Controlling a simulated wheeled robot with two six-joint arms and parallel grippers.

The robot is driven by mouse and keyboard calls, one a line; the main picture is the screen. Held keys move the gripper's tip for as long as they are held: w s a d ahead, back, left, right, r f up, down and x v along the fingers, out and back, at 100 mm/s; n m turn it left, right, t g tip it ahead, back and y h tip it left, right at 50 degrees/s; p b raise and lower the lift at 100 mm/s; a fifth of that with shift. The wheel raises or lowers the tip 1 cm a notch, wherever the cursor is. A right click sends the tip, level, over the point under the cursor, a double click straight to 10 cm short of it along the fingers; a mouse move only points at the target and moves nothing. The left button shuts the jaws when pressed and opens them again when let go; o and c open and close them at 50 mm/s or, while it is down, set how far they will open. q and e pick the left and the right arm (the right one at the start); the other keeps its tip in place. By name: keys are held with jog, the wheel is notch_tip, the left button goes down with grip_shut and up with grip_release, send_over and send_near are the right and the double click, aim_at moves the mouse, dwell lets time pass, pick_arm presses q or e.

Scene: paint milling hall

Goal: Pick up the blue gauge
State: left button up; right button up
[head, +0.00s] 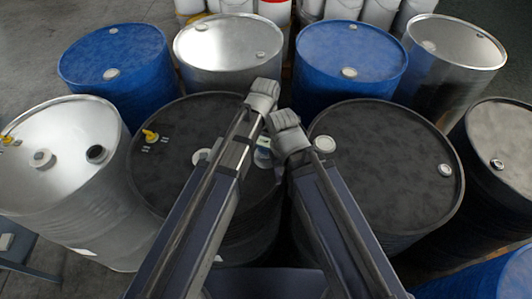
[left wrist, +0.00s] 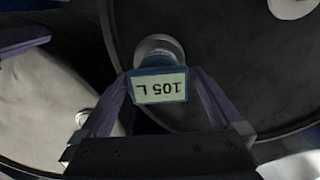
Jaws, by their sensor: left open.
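In the head view the gauge (head: 263,153) is partly hidden by my arms. My left gripper (left wrist: 163,80) is open, with one finger on each side of the gauge; I cannot tell whether they touch it. In the head view the left gripper's fingers are hidden behind my arm. My right arm shows at the centre of the head view, but its gripper fingers cannot be seen.
Blue and silver drums stand behind, with pails (head: 310,8) beyond. The drums stand close together.

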pick_arm(q)
notch_tip(320, 180, down, 3)
jog(key=shift+d+f+b, duration=0.1)
jog(key=shift+f+b, duration=0.05)
jog(key=shift+b, duration=1.05)
jog(key=c, duration=1.5)
notch_tip(320, 180, up, 21)
jog(key=p, duration=2.1)
jog(key=shift+r, duration=0.2)
jog(key=shift+f, duration=0.1)
